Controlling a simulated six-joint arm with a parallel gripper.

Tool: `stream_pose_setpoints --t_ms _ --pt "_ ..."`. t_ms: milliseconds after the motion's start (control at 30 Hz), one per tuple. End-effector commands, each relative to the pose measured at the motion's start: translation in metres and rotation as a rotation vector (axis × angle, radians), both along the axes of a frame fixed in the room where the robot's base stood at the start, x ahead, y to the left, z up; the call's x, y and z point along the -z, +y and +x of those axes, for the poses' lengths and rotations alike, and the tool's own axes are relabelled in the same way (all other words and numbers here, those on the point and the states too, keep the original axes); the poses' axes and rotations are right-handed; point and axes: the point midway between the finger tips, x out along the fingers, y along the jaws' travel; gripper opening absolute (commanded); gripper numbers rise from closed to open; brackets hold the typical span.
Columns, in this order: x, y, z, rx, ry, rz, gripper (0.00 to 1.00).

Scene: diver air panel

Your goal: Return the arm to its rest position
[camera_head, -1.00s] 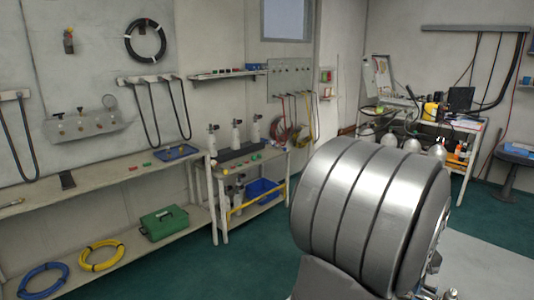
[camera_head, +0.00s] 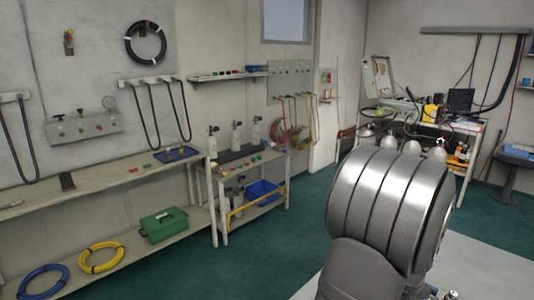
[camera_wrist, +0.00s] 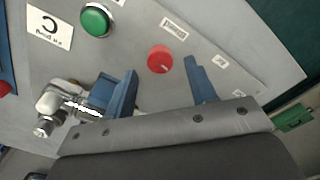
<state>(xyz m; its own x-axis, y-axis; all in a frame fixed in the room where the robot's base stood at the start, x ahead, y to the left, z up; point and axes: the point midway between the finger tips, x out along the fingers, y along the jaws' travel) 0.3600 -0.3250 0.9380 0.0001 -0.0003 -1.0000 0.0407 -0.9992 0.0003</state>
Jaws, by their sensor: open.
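My gripper (camera_wrist: 161,68) shows in the wrist view with its two blue fingers spread apart and nothing held between them. A grey panel (camera_wrist: 215,45) lies in front of it. A round red knob (camera_wrist: 160,59) on the panel appears between the fingertips; I cannot tell how far beyond them it is. A green button (camera_wrist: 97,20) is to the upper left on the panel. A chrome fitting (camera_wrist: 60,105) is left of the left finger. In the head view my silver arm fills the lower right, and my gripper is not visible there.
In the head view a white shelf cart (camera_head: 213,200) with bottles stands left of my arm. A long bench (camera_head: 100,180) runs along the left wall. A cluttered table (camera_head: 465,125) is behind at the right. Green floor (camera_head: 310,200) is open between cart and arm.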

Motion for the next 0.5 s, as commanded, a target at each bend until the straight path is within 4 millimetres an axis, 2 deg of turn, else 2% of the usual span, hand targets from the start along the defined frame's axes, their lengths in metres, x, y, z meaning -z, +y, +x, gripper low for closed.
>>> stream_pose_setpoints --t_ms 133,500 --pt "0.032 0.001 -0.001 0.0 0.004 0.004 0.51" --pt "0.027 0.0 0.0 0.305 0.0 0.0 0.51"
